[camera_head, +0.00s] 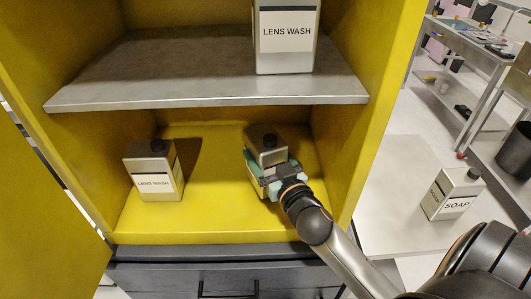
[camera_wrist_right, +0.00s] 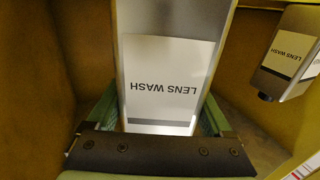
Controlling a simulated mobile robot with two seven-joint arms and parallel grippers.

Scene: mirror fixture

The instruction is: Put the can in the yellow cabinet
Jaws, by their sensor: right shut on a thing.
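The yellow cabinet (camera_head: 365,150) stands open in front of me, with a grey shelf across it. My right gripper (camera_head: 267,172) reaches into the lower compartment and is shut on a metal can (camera_head: 265,145) with a dark cap. The can is upright over the yellow floor; I cannot tell whether its base touches. In the right wrist view this can (camera_wrist_right: 170,60) shows an upside-down "LENS WASH" label between the green finger pads of the gripper (camera_wrist_right: 160,118). My left gripper is not in view.
Another LENS WASH can (camera_head: 153,172) stands at the left of the lower compartment; the wrist view shows a similar can (camera_wrist_right: 290,52). A larger one (camera_head: 287,35) is on the shelf (camera_head: 200,85). A SOAP can (camera_head: 453,195) stands on a white surface (camera_head: 385,215) outside.

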